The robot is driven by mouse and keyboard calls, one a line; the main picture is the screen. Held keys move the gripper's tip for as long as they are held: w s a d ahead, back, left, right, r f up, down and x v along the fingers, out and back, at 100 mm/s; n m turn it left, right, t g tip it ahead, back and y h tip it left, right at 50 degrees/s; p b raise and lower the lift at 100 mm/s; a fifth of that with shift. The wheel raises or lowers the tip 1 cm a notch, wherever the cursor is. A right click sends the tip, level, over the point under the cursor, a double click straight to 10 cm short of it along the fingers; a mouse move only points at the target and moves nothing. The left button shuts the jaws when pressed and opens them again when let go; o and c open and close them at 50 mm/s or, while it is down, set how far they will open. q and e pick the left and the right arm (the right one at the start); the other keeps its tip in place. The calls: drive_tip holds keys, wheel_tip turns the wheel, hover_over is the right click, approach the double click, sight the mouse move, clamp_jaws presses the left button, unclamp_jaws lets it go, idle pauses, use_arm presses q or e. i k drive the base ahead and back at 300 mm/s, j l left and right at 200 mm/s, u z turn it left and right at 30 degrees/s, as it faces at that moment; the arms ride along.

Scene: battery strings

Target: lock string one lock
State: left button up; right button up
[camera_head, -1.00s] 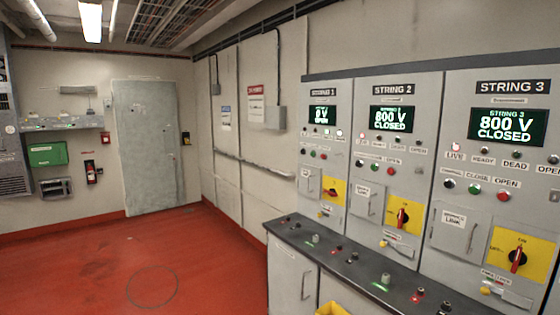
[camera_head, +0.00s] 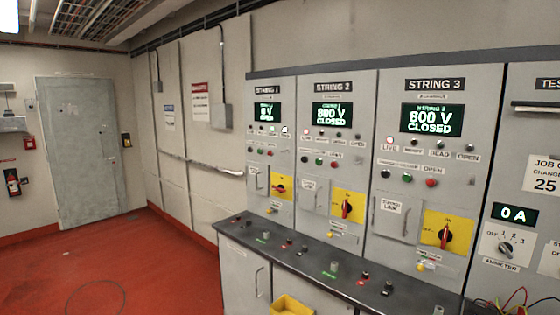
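The String 1 panel (camera_head: 268,92) is the leftmost of the row of grey cabinets. Its green display (camera_head: 267,112) is too small to read surely. Its red rotary handle on a yellow plate (camera_head: 280,187) lies about sideways, while the handles of String 2 (camera_head: 346,207) and String 3 (camera_head: 445,236) stand upright. A small yellowish item (camera_head: 270,210) sits below the String 1 plate; I cannot tell whether it is a lock. Neither of my grippers shows in the head view.
A dark ledge (camera_head: 310,260) with several knobs runs below the panels. A yellow bin (camera_head: 292,306) stands at the front below it. Loose wires (camera_head: 515,300) lie at the lower right. The red floor (camera_head: 150,265) at left is clear, with a grey door (camera_head: 90,150) beyond.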

sight(268, 211)
drive_tip(key=i+j+z, duration=0.4)
drive_tip(key=i, duration=0.35)
drive_tip(key=i+j+z, duration=0.4)
drive_tip(key=i+j, duration=0.25)
drive_tip(key=i+j+z, duration=0.45)
drive_tip(key=j, duration=0.55)
drive_tip(key=i, duration=0.1)
